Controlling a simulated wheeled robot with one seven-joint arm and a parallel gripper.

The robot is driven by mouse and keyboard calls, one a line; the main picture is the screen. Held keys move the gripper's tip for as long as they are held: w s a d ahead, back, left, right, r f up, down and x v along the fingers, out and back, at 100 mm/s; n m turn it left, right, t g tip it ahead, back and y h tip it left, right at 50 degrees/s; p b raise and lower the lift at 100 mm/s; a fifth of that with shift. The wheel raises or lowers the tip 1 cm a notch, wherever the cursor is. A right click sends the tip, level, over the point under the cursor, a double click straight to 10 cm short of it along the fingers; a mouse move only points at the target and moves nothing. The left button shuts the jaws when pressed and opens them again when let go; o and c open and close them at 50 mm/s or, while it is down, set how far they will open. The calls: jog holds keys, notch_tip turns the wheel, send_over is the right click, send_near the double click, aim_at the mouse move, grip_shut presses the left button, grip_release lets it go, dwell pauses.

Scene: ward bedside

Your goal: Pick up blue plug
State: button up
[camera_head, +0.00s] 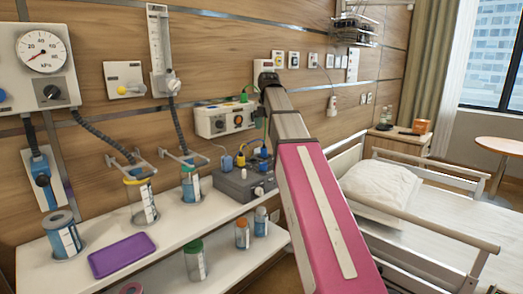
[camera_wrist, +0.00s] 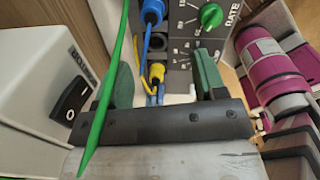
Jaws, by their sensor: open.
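A blue plug (camera_wrist: 153,12) is at the top of the wrist view, seated in a dark panel (camera_wrist: 183,50) with a blue cable hanging from it. Below it are a dark round socket (camera_wrist: 158,45) and a yellow plug (camera_wrist: 157,72) with a yellow cable. My gripper (camera_wrist: 162,66) is open, with its green fingers apart on either side of the yellow plug's column. The blue plug is beyond the fingertips, and nothing is held. In the head view my arm hides the fingers. Small blue and yellow plugs (camera_head: 240,159) show by the grey box (camera_head: 236,185).
A green cable (camera_wrist: 108,80) crosses in front of the left finger. A white box with a black switch (camera_wrist: 72,100) stands close at left. In the head view, bottles, a purple tray (camera_head: 122,255) and hoses crowd the shelf at left. A bed (camera_head: 440,210) is at right.

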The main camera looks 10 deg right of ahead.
aim_at(264, 148)
jog(key=shift+w+f, duration=0.1)
jog(key=shift+w, duration=0.5)
jog(key=shift+f, duration=0.3)
jog(key=f, duration=1)
jog(key=shift+w+a, duration=0.2)
jog(key=shift+w, duration=0.05)
jog(key=c, duration=1)
